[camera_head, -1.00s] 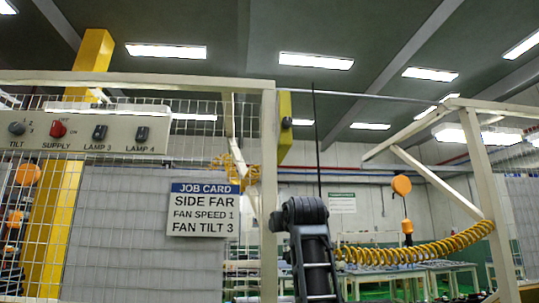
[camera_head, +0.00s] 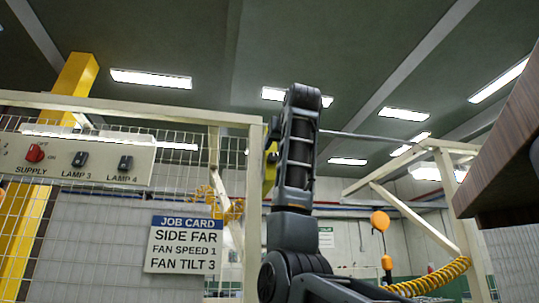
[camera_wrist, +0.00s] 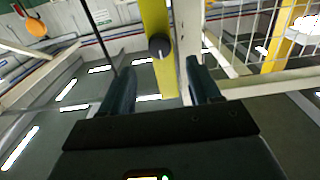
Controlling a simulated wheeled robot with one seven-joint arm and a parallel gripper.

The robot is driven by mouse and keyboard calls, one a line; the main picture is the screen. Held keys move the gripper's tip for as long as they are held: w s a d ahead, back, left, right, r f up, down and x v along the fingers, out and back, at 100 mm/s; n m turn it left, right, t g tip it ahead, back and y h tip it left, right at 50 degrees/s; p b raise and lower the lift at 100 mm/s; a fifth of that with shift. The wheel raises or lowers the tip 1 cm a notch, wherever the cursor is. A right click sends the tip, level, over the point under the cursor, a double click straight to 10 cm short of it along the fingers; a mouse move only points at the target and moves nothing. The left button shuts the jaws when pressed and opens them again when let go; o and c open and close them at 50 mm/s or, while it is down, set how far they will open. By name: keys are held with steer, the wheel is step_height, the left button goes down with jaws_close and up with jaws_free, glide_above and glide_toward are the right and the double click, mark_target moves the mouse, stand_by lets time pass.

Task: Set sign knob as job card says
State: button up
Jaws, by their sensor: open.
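The job card (camera_head: 183,245) hangs on the mesh and reads SIDE FAR, FAN SPEED 1, FAN TILT 3. A round dark knob with a pale pointer line (camera_wrist: 159,47) sits on a narrow yellow board (camera_wrist: 157,75) in the wrist view. In the head view the yellow board (camera_head: 268,180) is mostly hidden behind my arm. My gripper (camera_wrist: 160,86) is open and empty. Its two fingers point towards the board, one to each side of it in the picture, with the knob beyond the fingertips. I cannot tell the distance or the knob's exact setting.
A switch panel (camera_head: 125,178) with a red SUPPLY knob (camera_head: 36,152) and lamp switches is on the mesh at left. White frame posts (camera_head: 253,215) stand beside the board. A brown wood-like object (camera_head: 515,140) is close at right. An orange ball and coiled yellow hose (camera_head: 435,280) hang behind.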

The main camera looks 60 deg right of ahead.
mark_target(274, 156)
steer(key=p+x, duration=0.2)
steer(key=x, duration=0.5)
steer(key=shift+a, duration=0.1)
steer(key=shift+c, duration=0.2)
steer(key=c, duration=1)
steer(key=shift+o, duration=0.2)
